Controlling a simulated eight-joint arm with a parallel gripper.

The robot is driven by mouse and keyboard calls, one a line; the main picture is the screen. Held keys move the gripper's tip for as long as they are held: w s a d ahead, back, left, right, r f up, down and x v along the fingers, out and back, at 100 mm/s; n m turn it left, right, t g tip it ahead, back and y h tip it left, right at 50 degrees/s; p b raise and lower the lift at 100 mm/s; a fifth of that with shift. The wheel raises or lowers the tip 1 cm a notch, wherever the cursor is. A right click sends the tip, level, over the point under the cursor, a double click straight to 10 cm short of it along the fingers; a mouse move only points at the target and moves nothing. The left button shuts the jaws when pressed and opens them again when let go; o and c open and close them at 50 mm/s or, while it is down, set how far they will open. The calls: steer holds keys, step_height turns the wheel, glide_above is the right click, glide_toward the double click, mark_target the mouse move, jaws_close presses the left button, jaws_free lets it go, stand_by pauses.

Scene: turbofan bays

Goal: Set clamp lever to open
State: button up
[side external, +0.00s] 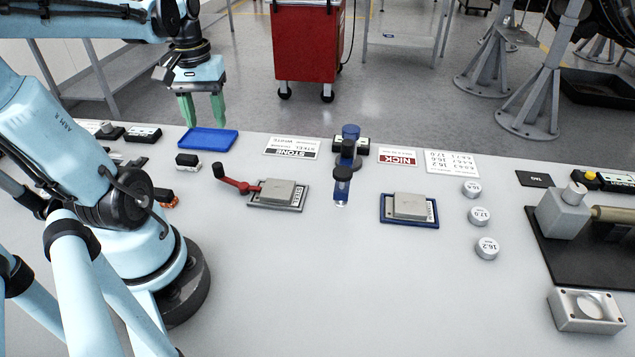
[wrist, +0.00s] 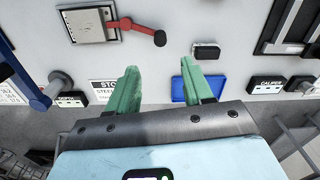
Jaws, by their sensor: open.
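A red lever (side external: 236,183) with a black knob reaches left from a grey plate with a metal block (side external: 278,195). In the wrist view the red lever (wrist: 138,27) is at the top, its knob towards the right. A blue lever (side external: 342,180) stands upright at the bench middle; its blue arm (wrist: 25,78) shows at the left of the wrist view. No label marks either as the clamp lever. My gripper (side external: 203,109) has green fingers, is open and empty, and hangs near the bench's far edge by the blue tray, apart from both levers.
A blue tray (side external: 208,140) and a small black block (side external: 188,160) lie near my gripper. A blue-edged plate (side external: 409,222) and several silver discs (side external: 480,215) are to the right. A black base with a grey block (side external: 563,211) is far right. The front middle is clear.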

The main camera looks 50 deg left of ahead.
mark_target(217, 165)
steer(key=shift+f, duration=6)
jaws_close()
